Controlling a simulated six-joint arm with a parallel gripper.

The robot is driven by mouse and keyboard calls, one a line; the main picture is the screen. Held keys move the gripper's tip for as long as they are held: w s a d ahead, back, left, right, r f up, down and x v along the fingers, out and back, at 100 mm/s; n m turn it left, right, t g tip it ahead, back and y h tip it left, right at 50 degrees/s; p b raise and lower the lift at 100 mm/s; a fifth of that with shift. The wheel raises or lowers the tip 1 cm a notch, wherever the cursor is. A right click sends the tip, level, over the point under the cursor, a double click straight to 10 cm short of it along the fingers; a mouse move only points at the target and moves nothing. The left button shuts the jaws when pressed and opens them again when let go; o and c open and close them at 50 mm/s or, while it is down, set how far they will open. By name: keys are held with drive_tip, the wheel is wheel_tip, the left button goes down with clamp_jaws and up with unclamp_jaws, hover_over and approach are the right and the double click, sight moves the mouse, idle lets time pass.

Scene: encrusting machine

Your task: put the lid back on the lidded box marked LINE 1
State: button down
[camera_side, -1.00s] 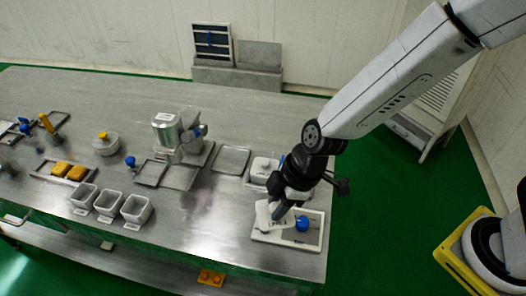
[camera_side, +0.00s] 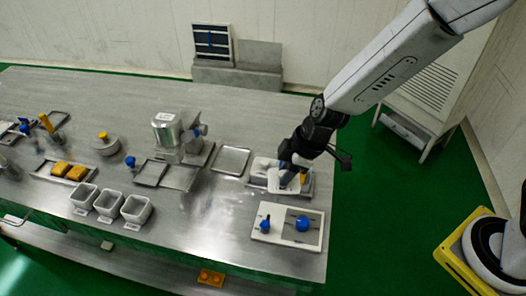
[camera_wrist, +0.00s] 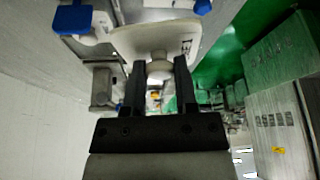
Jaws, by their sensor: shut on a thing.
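My gripper (camera_side: 290,174) is shut on the knob of a white lid (camera_side: 283,183). In the wrist view the knob (camera_wrist: 158,68) sits between the two fingers, and the pale lid (camera_wrist: 150,38) spreads beyond them, with dark marking at its right edge. In the side view the lid is tilted and held at the white boxes near the table's right end. A white box (camera_side: 259,166) shows just left of my gripper. The lid and my gripper hide much of what lies beneath, so I cannot tell whether the lid touches a box, nor read LINE 1.
A white-framed board (camera_side: 260,236) with a blue knobbed piece (camera_side: 265,222) and a blue ball (camera_side: 302,223) lies in front. An empty tray (camera_side: 232,160) is left of the boxes. A metal machine (camera_side: 170,132) stands farther left. Three open bins (camera_side: 108,203) stand at front left.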

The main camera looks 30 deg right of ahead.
drive_tip(key=w+d+f+m, duration=0.1)
drive_tip(key=w+d+m, duration=0.1)
drive_tip(key=w+d, duration=0.3)
drive_tip(key=d, duration=0.4)
drive_tip(key=shift+t+h, duration=0.3)
drive_tip(key=shift+f, duration=0.1)
drive_tip(key=shift+a+f, duration=0.1)
drive_tip(key=shift+f, duration=2.95)
drive_tip(key=shift+f, duration=0.45)
idle(0.5)
unclamp_jaws()
drive_tip(key=shift+r, duration=0.2)
idle(0.3)
wheel_tip(320, 180, up, 7)
drive_tip(key=shift+f, duration=0.15)
idle(1.3)
